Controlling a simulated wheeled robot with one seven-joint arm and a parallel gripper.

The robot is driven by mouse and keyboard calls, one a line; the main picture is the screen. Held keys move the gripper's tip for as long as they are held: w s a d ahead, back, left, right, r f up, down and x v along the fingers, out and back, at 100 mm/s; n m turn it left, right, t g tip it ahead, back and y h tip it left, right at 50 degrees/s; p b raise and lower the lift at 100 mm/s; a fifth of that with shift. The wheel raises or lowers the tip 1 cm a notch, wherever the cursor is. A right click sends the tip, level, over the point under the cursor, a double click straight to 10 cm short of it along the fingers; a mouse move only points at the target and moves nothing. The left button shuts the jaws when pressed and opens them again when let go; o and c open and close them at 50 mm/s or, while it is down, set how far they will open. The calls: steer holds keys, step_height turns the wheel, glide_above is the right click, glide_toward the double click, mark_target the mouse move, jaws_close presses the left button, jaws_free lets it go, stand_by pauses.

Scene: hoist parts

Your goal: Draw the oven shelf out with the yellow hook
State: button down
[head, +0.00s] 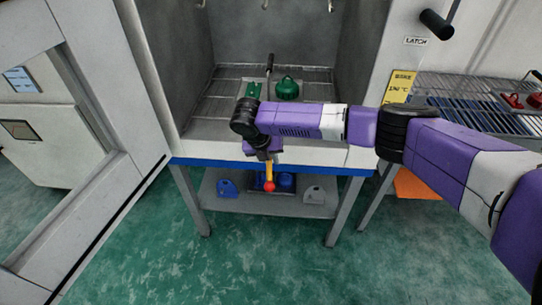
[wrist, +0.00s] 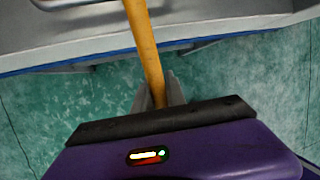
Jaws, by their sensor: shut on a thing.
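The yellow hook (head: 268,172) is in my gripper (head: 263,156); its yellow handle and red ball end hang below the jaws in the head view. In the wrist view the hook's handle (wrist: 146,45) rises from between the jaws (wrist: 158,95) and leaves the top edge, so its hooked end is hidden there. The oven shelf (head: 310,76) is a wire rack inside the open grey oven, with green hoist parts (head: 287,88) on it. My arm crosses in front of the shelf's front edge. I cannot tell whether hook and shelf touch.
The oven's blue front edge (head: 320,169) lies under the arm. Below it, an undershelf (head: 225,203) holds blue and grey parts. A rack with red parts (head: 512,100) stands at right, beside a yellow bake label (head: 402,86). The open oven door (head: 115,130) stands at left. The green floor in front is clear.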

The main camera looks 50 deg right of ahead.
mark_target(267, 183)
steer(key=shift+s+a+p, duration=0.3)
steer(key=shift+a+p, duration=0.05)
steer(key=shift+a, duration=0.05)
steer(key=shift+s+a+p, duration=0.9)
steer(key=shift+a+p, duration=0.25)
steer(key=shift+a, duration=0.05)
steer(key=shift+s+a+p, duration=0.95)
steer(key=shift+a+p, duration=0.2)
steer(key=shift+a, duration=0.05)
steer(key=shift+s+a+p, duration=0.9)
steer(key=shift+a+p, duration=0.25)
steer(key=shift+a, duration=0.05)
steer(key=shift+s+a+f+p, duration=0.1)
steer(key=shift+s+a+p, duration=0.4)
steer(key=shift+s+a, duration=0.55)
steer(key=shift+w+a, duration=0.1)
steer(key=shift+a, duration=0.05)
steer(key=s+a, duration=0.7)
steer(key=a, duration=0.2)
steer(key=shift+s+a, duration=0.2)
